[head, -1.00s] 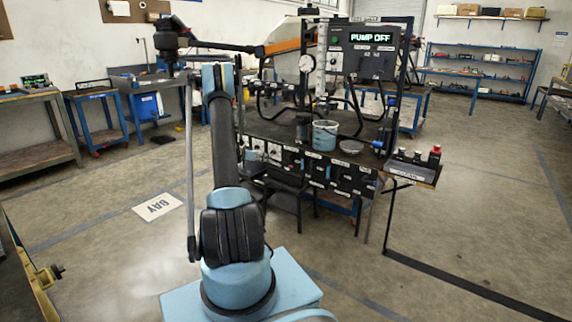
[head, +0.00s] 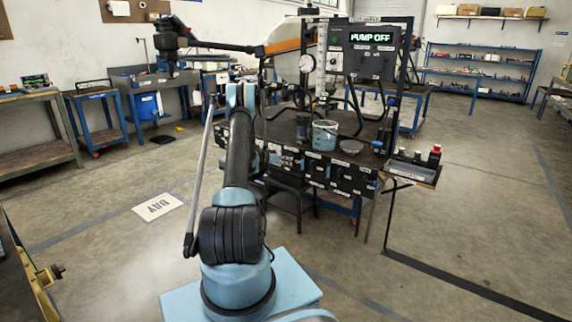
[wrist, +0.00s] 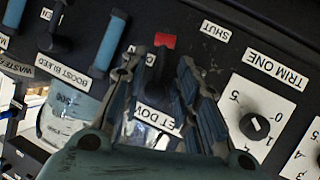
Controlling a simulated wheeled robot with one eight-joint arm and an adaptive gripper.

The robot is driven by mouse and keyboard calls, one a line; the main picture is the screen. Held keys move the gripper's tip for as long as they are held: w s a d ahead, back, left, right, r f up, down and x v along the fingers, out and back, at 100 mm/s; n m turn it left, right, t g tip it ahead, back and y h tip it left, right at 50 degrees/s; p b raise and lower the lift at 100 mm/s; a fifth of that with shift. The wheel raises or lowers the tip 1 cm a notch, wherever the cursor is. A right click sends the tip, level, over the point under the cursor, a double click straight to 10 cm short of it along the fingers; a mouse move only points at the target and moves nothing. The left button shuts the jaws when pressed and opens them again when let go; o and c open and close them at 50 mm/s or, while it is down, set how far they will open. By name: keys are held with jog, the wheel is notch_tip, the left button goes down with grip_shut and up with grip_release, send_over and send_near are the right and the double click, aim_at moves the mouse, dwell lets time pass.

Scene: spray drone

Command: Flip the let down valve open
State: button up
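The let down valve has a dark lever (wrist: 158,72) on the black panel in the wrist view, with a red patch (wrist: 165,41) at its far end. Its white label (wrist: 152,118) reads "ET DOWN" in part; the rest is hidden by my gripper. A "SHUT" label (wrist: 215,31) is up and right of the lever. My gripper (wrist: 160,62) is open, with one finger on each side of the lever. I cannot tell whether either finger touches it. In the head view the gripper is hidden behind my arm, at the front panel of the rig.
A "TRIM ONE" dial (wrist: 254,126) sits close to the right finger. Blue-handled valve levers (wrist: 109,43) stand left of the gripper, with a "BOOST BLEED" label (wrist: 69,75). In the head view, a bucket (head: 325,135) stands on the rig and a display (head: 371,37) reads "PUMP OFF".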

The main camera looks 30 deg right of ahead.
jog(key=shift+d+f, duration=0.2)
jog(key=shift+d, duration=0.2)
grip_shut()
jog(key=shift+n, duration=0.3)
jog(key=shift+s+d+r+n+g+h, duration=0.15)
jog(key=shift+n+g+h, duration=0.25)
jog(key=shift+n+h, duration=1.15)
jog(key=shift+s+r+n+g+h, duration=0.25)
jog(key=shift+n+g+h, duration=0.25)
jog(key=shift+n, duration=1.95)
jog(key=shift+s+d+r+n+g+h, duration=0.1)
jog(key=shift+s+r+n+g+h, duration=0.15)
jog(key=shift+n+h, duration=1.35)
jog(key=shift+w+n+y, duration=0.1)
jog(key=shift+n+y, duration=0.25)
jog(key=shift+n, duration=0.25)
